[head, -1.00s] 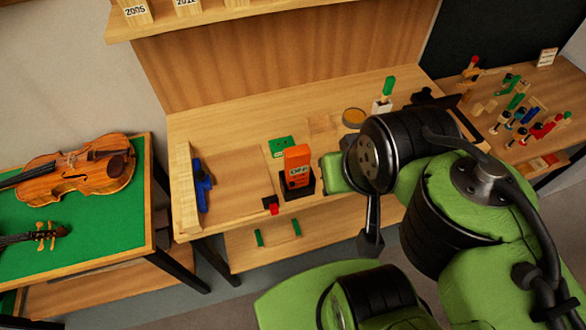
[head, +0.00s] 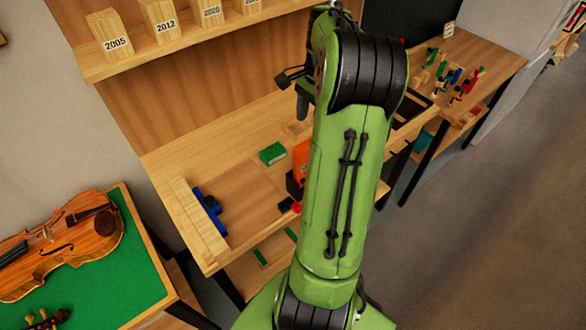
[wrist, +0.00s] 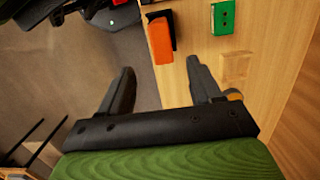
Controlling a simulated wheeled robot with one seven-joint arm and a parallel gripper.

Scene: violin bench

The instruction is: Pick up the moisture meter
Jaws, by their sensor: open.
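The moisture meter, which I take to be the orange block (head: 301,160) in a dark holder, stands near the front edge of the bench. In the head view my arm covers its right part. In the wrist view the orange block (wrist: 160,42) lies beyond my fingertips, with the dark holder beside it. My gripper (wrist: 159,66) is open and empty, its two fingers spread wide, apart from the block. In the head view my gripper is mostly hidden by my arm.
A green box (head: 273,153) stands on the bench (head: 228,137) close to the orange block. A blue tool (head: 208,208) lies by the wooden side rail. A violin (head: 60,243) lies on the green-topped table at left. Numbered blocks stand on the shelf above.

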